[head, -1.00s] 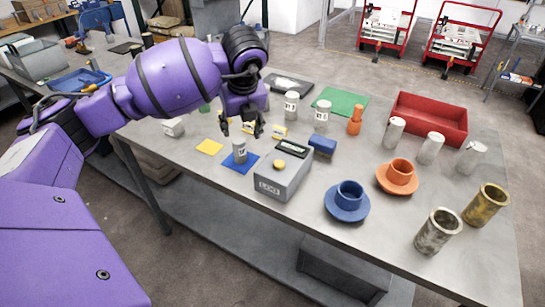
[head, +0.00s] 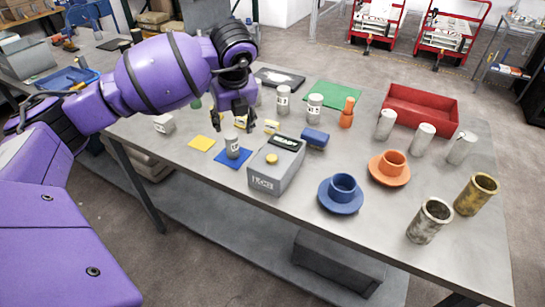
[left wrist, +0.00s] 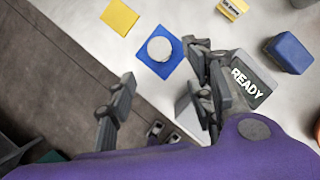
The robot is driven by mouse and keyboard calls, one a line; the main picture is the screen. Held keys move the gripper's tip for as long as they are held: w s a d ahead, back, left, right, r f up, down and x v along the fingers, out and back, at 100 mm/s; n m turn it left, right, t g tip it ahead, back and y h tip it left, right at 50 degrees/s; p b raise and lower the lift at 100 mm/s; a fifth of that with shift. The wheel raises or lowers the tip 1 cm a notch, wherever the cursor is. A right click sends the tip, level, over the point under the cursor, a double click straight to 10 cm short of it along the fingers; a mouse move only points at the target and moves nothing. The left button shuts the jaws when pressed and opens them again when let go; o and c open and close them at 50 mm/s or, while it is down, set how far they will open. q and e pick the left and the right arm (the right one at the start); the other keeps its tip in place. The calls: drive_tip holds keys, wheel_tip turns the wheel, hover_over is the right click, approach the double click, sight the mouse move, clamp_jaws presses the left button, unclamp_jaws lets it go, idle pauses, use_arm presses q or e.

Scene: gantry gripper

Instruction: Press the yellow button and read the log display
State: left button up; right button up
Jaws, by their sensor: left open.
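The grey log box (head: 275,172) stands near the table's front edge. The yellow button (head: 271,158) is on its top, with a dark display (head: 284,142) behind it. In the left wrist view the display (left wrist: 246,76) reads "READY"; the button is hidden there behind the gripper. My left gripper (head: 233,122) is open and empty, pointing down, above the table to the upper left of the box in the head view. Its fingers (left wrist: 160,75) also show in the left wrist view, the right one overlapping the box. My right gripper is not in view.
A grey can (head: 233,146) stands on a blue square (head: 233,159) just left of the box. A blue block (head: 315,138) lies to its right. A blue cup (head: 343,187) on a saucer, metal cylinders and a red bin (head: 420,108) are further right.

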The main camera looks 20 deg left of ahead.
use_arm(q)
clamp_jaws()
idle(1.4)
